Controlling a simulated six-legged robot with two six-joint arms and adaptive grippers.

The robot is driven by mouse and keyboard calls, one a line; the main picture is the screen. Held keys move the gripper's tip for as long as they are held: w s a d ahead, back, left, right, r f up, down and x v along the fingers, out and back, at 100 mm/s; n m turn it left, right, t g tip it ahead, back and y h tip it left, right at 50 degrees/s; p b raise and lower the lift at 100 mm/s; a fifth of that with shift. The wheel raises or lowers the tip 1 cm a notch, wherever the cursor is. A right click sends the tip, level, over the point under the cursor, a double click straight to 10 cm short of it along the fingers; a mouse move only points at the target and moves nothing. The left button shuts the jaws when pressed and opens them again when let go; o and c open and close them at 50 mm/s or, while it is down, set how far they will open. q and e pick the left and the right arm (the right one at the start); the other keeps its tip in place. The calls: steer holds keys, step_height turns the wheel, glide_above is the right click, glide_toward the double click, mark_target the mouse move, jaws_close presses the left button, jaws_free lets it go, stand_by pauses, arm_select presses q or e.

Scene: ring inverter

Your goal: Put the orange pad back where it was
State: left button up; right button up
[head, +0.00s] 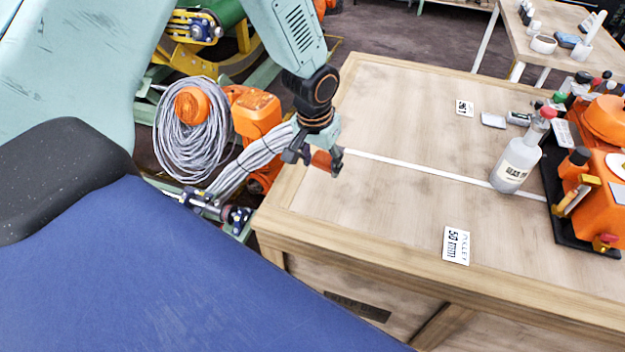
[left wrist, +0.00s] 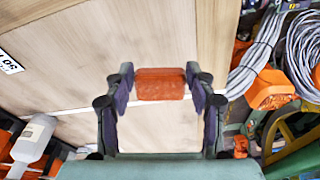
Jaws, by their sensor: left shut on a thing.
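The orange pad (head: 322,161) is a small reddish-orange block at the tip of my left arm in the head view. My left gripper (head: 323,160) is shut on it, over the left end of the wooden table. In the left wrist view the pad (left wrist: 160,84) sits between the two fingers of the left gripper (left wrist: 160,85), which press on its short sides. The wooden table top (head: 385,205) lies below, with a white strip (head: 420,168) running across it. I cannot tell how high the pad is above the table. My right gripper is not in view.
A clear bottle (head: 517,163) with a red cap stands on the table at right, beside an orange machine (head: 600,170) on a black base. Cards (head: 456,245) marked with numbers lie on the table. A grey cable coil (head: 193,130) hangs left of the table. The table's middle is clear.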

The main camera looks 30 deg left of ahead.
mark_target(310, 195)
arm_select(q)
steer(key=f, duration=0.2)
steer(key=s+a+f+n+g, duration=0.1)
steer(key=f, duration=0.2)
steer(key=a+f+n+g+b, duration=0.1)
steer(key=f, duration=0.1)
steer(key=shift+s+f, duration=0.25)
steer(key=shift+s, duration=0.05)
steer(key=shift+w, duration=0.1)
stand_by(0.3)
steer(key=o, duration=1)
steer(key=shift+f, duration=0.1)
step_height(310, 195, up, 12)
steer(key=p, duration=0.2)
steer(key=shift+p, duration=0.3)
